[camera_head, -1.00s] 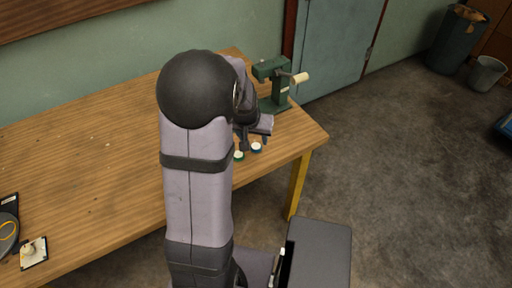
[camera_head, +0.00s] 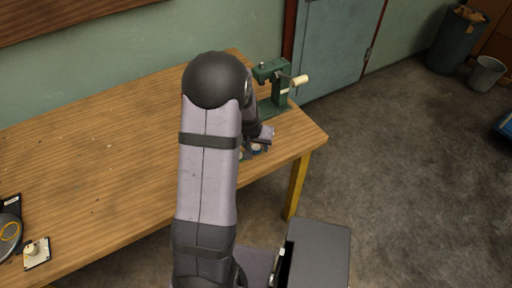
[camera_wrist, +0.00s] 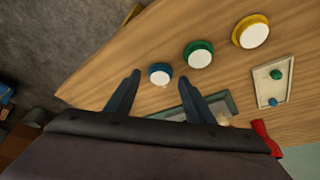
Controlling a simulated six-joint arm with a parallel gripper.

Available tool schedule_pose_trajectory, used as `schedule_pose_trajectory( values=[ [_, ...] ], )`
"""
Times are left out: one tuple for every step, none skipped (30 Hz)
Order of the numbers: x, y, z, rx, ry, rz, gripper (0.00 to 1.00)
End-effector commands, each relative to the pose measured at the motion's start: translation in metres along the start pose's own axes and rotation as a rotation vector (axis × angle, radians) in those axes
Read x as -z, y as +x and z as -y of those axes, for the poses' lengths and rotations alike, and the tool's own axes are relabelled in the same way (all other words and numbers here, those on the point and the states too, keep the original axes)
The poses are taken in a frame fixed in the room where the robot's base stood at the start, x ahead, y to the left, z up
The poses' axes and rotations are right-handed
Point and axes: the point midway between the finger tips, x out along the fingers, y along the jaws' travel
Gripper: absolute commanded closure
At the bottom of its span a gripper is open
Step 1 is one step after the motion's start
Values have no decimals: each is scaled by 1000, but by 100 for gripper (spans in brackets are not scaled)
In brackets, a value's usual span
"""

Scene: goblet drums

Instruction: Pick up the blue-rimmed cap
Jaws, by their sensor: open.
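The blue-rimmed cap (camera_wrist: 159,72) has a white top and lies on the wooden table in the wrist view. It also shows in the head view (camera_head: 256,149), partly covered by my gripper. My gripper (camera_wrist: 160,78) is open and empty, its two dark fingers pointing toward the cap. In the wrist picture the cap appears between the fingertips; I cannot tell the height gap. A green-rimmed cap (camera_wrist: 198,55) and a larger yellow-rimmed cap (camera_wrist: 250,32) lie in a row up and to the right of it.
A green hand press (camera_head: 275,88) with a pale handle stands at the table's back right. A pale tray (camera_wrist: 259,78) with green and blue pieces lies right of the caps. The table's middle is mostly clear.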

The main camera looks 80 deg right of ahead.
Motion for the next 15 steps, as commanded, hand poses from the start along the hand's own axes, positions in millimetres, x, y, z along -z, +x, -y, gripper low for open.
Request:
schedule_pose_trajectory(
  values=[
    [-1, 5, 0, 0, 1, 3, 51],
    [-1, 7, 0, 0, 1, 3, 51],
    [-1, 10, 0, 0, 1, 2, 51],
    [0, 11, 0, 0, 1, 2, 51],
    [0, 12, 0, 0, 1, 1, 51],
    [0, 13, 0, 0, 1, 0, 51],
    [0, 13, 0, 0, 1, 0, 51],
    [0, 13, 0, 0, 0, 0, 51],
    [0, 13, 0, 0, 0, 0, 51],
    [0, 13, 0, 0, 0, 0, 51],
    [0, 13, 0, 0, 0, 0, 51],
    [0, 13, 0, 0, 0, 0, 51],
    [0, 13, 0, 0, 0, 0, 51],
    [0, 13, 0, 0, 0, 0, 56],
    [0, 13, 0, 0, 0, 0, 66]
  ],
)
